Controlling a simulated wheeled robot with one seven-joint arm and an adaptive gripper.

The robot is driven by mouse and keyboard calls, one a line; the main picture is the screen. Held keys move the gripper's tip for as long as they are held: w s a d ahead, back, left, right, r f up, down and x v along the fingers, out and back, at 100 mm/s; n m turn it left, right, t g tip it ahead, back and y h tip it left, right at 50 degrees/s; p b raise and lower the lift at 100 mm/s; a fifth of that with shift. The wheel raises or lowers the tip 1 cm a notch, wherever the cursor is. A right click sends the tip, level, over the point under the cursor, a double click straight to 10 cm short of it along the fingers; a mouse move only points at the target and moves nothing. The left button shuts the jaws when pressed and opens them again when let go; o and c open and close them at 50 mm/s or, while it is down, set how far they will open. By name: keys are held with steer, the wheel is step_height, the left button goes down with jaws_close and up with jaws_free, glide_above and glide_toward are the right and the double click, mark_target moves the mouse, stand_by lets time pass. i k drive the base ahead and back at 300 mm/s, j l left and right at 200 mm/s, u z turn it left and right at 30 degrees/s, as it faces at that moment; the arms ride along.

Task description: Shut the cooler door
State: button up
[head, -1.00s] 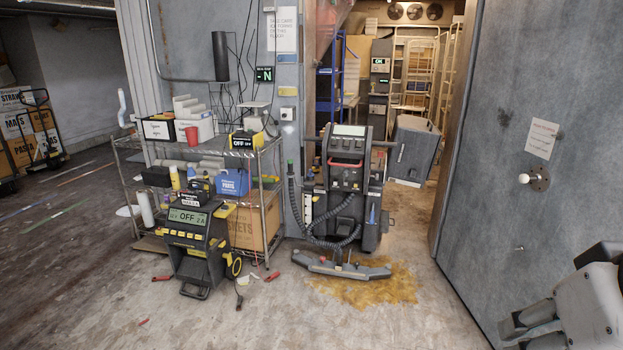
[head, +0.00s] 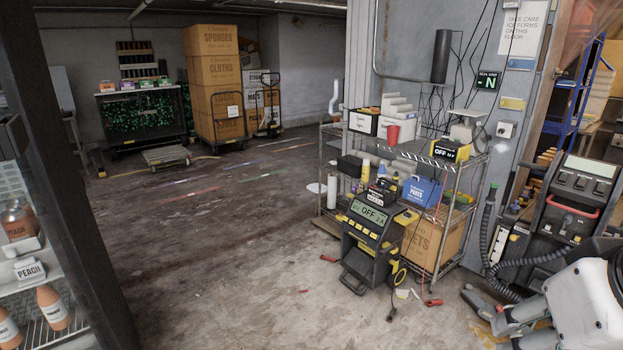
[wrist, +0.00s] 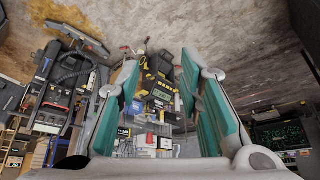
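A cooler stands at the left edge of the head view, with a dark upright frame (head: 85,190) and wire shelves of orange bottles (head: 52,308) beside it. I cannot tell whether this dark upright belongs to the cooler's door or its body; the rest of the cooler is out of frame. My gripper (head: 482,318) is at the lower right of the head view, far from the cooler. The wrist view shows my gripper (wrist: 160,62) open, with a gap between its teal pads and nothing held. The cooler does not show clearly in the wrist view.
A wire rack (head: 470,165) with boxes and a yellow-black charger unit (head: 370,240) stand right of centre, with leads on the floor. A dark machine (head: 570,205) is at right. Stacked cartons (head: 213,80) stand far back. The concrete floor (head: 230,260) between cooler and rack is clear.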

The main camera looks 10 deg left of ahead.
mark_target(84, 323)
steer(key=i+l+u, duration=0.1)
steer(key=u, duration=0.3)
steer(key=i+l+u, duration=0.2)
steer(key=u, duration=0.25)
steer(key=i+l+u, duration=0.1)
steer(key=u, duration=0.3)
steer(key=l+u, duration=0.3)
steer(key=u, duration=0.15)
steer(key=l+u, duration=0.25)
steer(key=u, duration=0.15)
steer(key=l+u, duration=0.3)
steer(key=u, duration=0.15)
steer(key=j+u, duration=0.15)
steer(key=k+l, duration=0.05)
